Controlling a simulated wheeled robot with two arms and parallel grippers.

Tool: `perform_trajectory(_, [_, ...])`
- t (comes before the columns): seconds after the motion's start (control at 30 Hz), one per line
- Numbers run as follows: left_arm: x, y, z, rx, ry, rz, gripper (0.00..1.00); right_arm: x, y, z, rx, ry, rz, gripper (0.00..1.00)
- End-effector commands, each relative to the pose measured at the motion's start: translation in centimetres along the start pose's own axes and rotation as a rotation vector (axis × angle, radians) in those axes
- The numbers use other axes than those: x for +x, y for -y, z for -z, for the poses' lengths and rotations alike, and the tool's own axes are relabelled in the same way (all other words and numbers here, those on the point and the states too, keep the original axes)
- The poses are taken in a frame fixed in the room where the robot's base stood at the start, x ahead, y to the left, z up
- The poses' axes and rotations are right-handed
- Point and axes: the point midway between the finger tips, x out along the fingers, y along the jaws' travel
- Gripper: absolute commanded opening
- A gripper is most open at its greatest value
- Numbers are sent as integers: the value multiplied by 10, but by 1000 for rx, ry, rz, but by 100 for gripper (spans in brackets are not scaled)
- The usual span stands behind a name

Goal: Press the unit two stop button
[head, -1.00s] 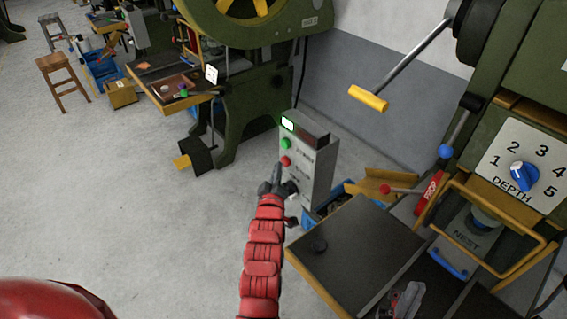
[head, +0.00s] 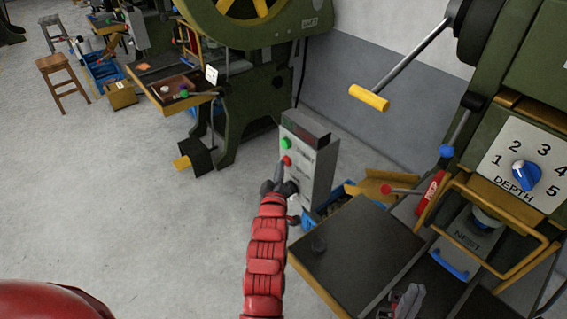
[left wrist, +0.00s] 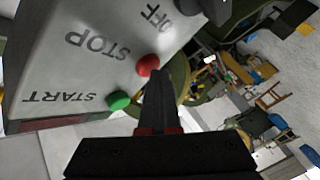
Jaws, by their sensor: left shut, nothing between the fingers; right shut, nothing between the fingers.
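A grey control box (head: 316,165) stands beside the green press, with a green start button (head: 286,143) above a red stop button (head: 287,161). The left wrist view shows the box face upside down, with the red stop button (left wrist: 148,65) by the word STOP and the green start button (left wrist: 119,100) by START. My left gripper (head: 279,168) is shut and empty, its tips at the red button. In the left wrist view the fingertips (left wrist: 155,76) overlap the button's edge; I cannot tell a light touch from a small gap. My right gripper (head: 408,298) is shut and empty at the bottom right.
A dark table (head: 345,245) stands right of my left arm. A press with a depth dial (head: 525,175) and a yellow-handled lever (head: 369,98) is at the right.

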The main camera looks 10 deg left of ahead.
Motion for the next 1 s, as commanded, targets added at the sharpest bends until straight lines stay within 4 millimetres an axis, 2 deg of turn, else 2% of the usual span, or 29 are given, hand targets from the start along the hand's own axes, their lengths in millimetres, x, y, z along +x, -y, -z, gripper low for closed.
perform_trajectory(0.47, [-12,8,9,-1,-1,-1,0,2,0,0,0,0,0,0])
perform_trajectory(0.8, [-14,10,10,-1,0,-1,0,2,0,0,0,0,0,0])
perform_trajectory(1.0, [-25,20,17,0,1,4,0,2,0,0,0,0,0,0])
